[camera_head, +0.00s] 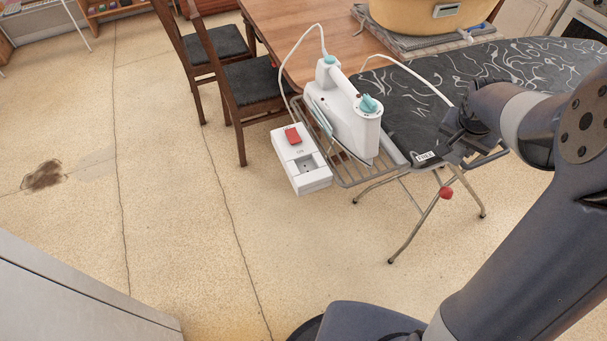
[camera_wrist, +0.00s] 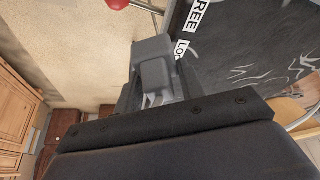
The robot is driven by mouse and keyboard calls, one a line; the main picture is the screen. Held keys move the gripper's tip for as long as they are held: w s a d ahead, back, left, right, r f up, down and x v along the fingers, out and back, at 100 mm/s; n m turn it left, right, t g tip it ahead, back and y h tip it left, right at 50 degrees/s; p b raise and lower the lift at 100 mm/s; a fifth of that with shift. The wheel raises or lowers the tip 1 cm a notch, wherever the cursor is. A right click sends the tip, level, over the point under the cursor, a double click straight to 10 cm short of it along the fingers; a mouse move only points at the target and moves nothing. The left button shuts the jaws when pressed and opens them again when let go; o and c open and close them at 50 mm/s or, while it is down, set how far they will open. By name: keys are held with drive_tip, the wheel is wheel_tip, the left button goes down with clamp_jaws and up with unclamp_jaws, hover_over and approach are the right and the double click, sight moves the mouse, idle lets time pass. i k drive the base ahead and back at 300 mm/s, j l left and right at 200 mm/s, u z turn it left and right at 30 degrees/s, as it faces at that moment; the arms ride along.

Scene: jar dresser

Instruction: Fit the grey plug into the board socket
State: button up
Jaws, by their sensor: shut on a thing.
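The grey plug (camera_wrist: 153,72) is between the fingers of my gripper (camera_wrist: 152,92) in the wrist view, with light prongs or a light part showing at its near end. In the head view my gripper (camera_head: 457,143) is shut at the front edge of the ironing board (camera_head: 405,112); the plug is hard to tell apart from it there. The board socket (camera_head: 309,166) is in a white box with a red switch (camera_head: 292,135), at the board's left end. My gripper is well to the right of it and apart from it.
A white iron (camera_head: 342,115) stands on the wire rack (camera_head: 352,178) between socket and gripper. A white cord (camera_head: 410,72) arcs over the board towards my gripper. A red knob (camera_head: 446,193) is on the board's legs. Chairs (camera_head: 250,82) and a wooden table (camera_head: 300,30) stand behind. Floor in front is clear.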

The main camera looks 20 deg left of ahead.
sight(412, 115)
drive_tip(key=l+u, duration=0.9)
drive_tip(key=u, duration=0.15)
drive_tip(key=i+l+u, duration=0.1)
drive_tip(key=u, duration=0.25)
drive_tip(key=i+l+u, duration=0.1)
drive_tip(key=u, duration=0.25)
drive_tip(key=i+l+u, duration=0.1)
drive_tip(key=u, duration=0.2)
